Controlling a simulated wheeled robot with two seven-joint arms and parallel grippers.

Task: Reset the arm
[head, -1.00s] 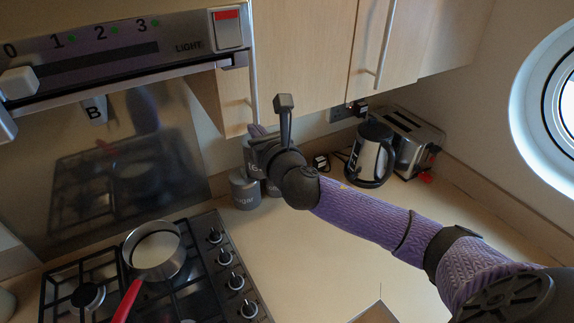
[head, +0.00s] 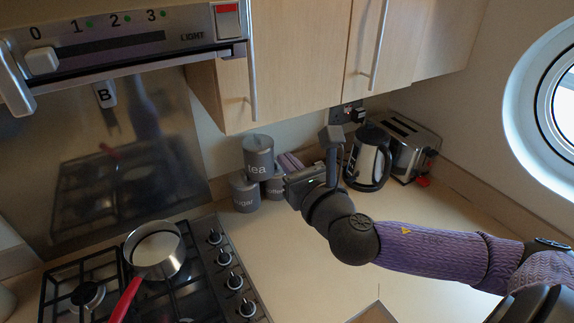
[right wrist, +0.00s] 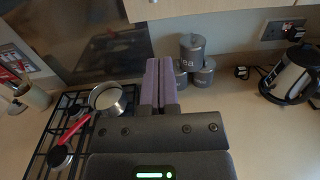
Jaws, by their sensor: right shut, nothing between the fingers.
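My right arm comes in from the lower right in the head view, with a purple sleeve. My right gripper (head: 290,162) is above the counter, in front of the grey canisters, and points toward the back wall. In the right wrist view its two purple fingers (right wrist: 158,85) lie together with nothing between them. The gripper appears apart from the canisters and holds nothing. My left gripper is not in view.
Grey canisters (head: 258,158) stand against the wall behind the gripper. A kettle (head: 368,160) and toaster (head: 412,150) stand to the right. A red-handled pan (head: 155,252) sits on the gas hob (head: 205,290). Cupboards (head: 300,60) hang above; the counter (head: 270,235) is largely clear.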

